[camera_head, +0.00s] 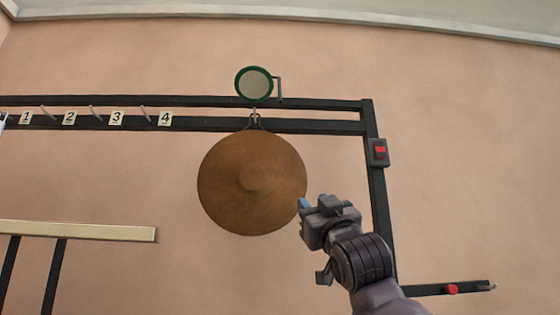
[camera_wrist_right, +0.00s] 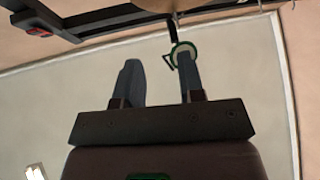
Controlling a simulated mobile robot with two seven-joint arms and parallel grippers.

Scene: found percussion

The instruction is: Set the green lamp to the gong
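The green lamp (camera_head: 254,69) is a green-rimmed disc with a grey face, on a small bracket at the top rail, above the gong. The brown round gong (camera_head: 235,160) hangs from a hook on the rack. My right gripper (camera_head: 304,204) is in front of the gong's right edge; contact cannot be told. In the right wrist view its fingers (camera_wrist_right: 160,72) are apart with nothing between them. The lamp's green ring (camera_wrist_right: 172,57) shows there beyond the right-hand finger, which partly hides it. My left gripper is not in view.
The dark rack (camera_head: 320,126) has several pegs and number labels at left. A red switch (camera_head: 380,151) sits on its right post. A pale bar (camera_head: 80,231) stands at lower left. A red knob (camera_head: 452,289) is on a low rail at right.

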